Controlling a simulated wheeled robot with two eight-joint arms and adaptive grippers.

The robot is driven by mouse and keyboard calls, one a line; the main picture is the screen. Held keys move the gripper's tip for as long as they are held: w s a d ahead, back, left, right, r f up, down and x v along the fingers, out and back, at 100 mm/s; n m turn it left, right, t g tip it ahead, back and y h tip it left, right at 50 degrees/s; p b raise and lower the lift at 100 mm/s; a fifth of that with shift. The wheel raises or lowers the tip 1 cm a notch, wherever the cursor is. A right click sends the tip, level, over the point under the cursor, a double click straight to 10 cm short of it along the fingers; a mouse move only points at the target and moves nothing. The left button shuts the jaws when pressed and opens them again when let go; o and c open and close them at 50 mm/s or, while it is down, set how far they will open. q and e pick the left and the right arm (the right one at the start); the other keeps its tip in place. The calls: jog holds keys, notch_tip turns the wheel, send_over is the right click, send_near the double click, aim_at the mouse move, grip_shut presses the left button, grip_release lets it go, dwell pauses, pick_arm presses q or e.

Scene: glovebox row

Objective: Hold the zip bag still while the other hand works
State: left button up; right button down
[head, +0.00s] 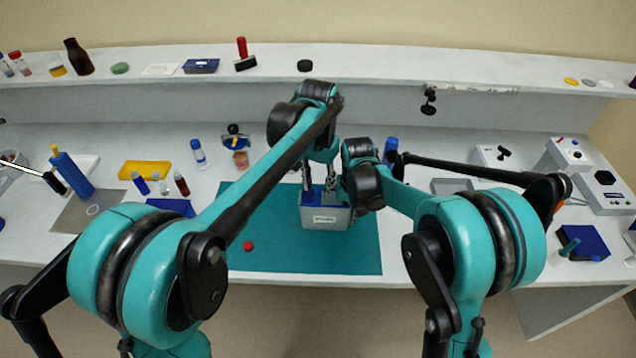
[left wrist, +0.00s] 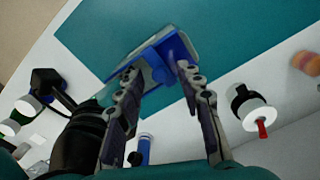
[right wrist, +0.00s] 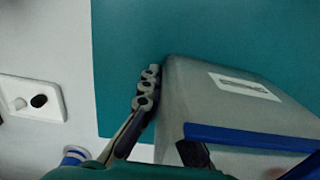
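The zip bag (head: 325,218) stands upright on the teal mat, grey with a blue top and a white label. My left gripper (head: 319,186) is above its top. In the left wrist view its fingers (left wrist: 158,72) stand apart on either side of the bag's blue part (left wrist: 150,52); firm contact is not clear. My right gripper is at the bag's right side, mostly hidden by its own wrist in the head view. In the right wrist view one finger (right wrist: 146,92) lies along the edge of the bag (right wrist: 215,100); the other is partly hidden behind it.
A red cap (head: 248,246) lies on the teal mat (head: 290,258). A yellow rack (head: 145,170), small vials and a blue bottle (head: 71,175) stand on the left. Instruments (head: 570,154) stand on the right.

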pick_arm(q)
grip_shut()
jog(key=shift+a, duration=0.1)
jog(key=a, duration=0.4)
grip_release()
